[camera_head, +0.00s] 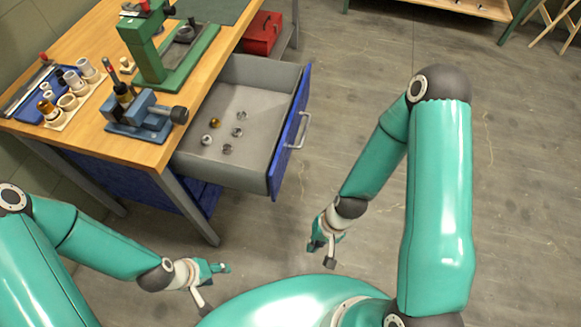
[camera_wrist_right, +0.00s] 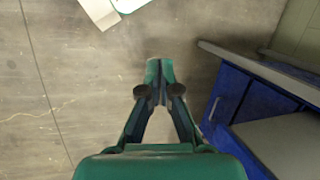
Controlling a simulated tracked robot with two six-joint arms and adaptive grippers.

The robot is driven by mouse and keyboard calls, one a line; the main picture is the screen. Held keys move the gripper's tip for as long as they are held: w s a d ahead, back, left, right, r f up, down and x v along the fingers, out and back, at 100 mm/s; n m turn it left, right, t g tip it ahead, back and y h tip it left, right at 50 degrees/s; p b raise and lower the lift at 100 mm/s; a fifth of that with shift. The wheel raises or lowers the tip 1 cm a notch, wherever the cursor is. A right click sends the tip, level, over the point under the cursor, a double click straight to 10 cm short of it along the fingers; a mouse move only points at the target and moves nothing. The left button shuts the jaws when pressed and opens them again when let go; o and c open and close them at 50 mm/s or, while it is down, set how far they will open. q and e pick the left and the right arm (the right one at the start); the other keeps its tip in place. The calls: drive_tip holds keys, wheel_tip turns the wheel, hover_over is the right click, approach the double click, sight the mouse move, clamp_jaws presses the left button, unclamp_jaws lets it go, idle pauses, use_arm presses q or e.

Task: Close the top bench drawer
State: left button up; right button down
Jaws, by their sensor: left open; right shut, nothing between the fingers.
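The top bench drawer (camera_head: 233,111) is pulled out to the right from under the wooden bench top (camera_head: 75,122). Its inside is grey, and its blue front (camera_head: 290,135) carries a silver bar handle (camera_head: 301,130). Several small metal fittings and a brass one lie in the drawer. My right gripper (camera_head: 323,254) is shut and empty, below the drawer front in the picture and apart from it. In the right wrist view its fingers (camera_wrist_right: 157,88) meet, with blue bench parts (camera_wrist_right: 232,97) to their right. My left gripper (camera_head: 213,287) is open and empty, below the drawer, touching nothing.
On the bench stand a green press (camera_head: 150,55), a blue vise (camera_head: 143,112) and a wooden rack of cylindrical parts (camera_head: 72,105). A red toolbox (camera_head: 262,33) sits beyond the drawer. A grey bench leg (camera_head: 190,207) stands below it. The floor right of the drawer is clear.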

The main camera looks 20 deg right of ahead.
wheel_tip(320, 180, down, 5)
drive_tip(key=d+m+g+y+b, duration=0.2)
drive_tip(key=m+b, duration=0.3)
drive_tip(key=b, duration=0.1)
drive_tip(key=m+t+y+b, duration=0.9)
drive_tip(key=m+t+b, duration=0.4)
drive_tip(key=m+b, duration=0.15)
approach(283, 162)
use_arm(q)
wheel_tip(283, 162, down, 22)
drive_tip(key=shift+f, duration=0.25)
use_arm(e)
drive_tip(key=shift+m, duration=0.35)
drive_tip(key=x, duration=0.7)
drive_tip(key=shift+w+f, duration=0.15)
drive_tip(key=shift+w, duration=0.05)
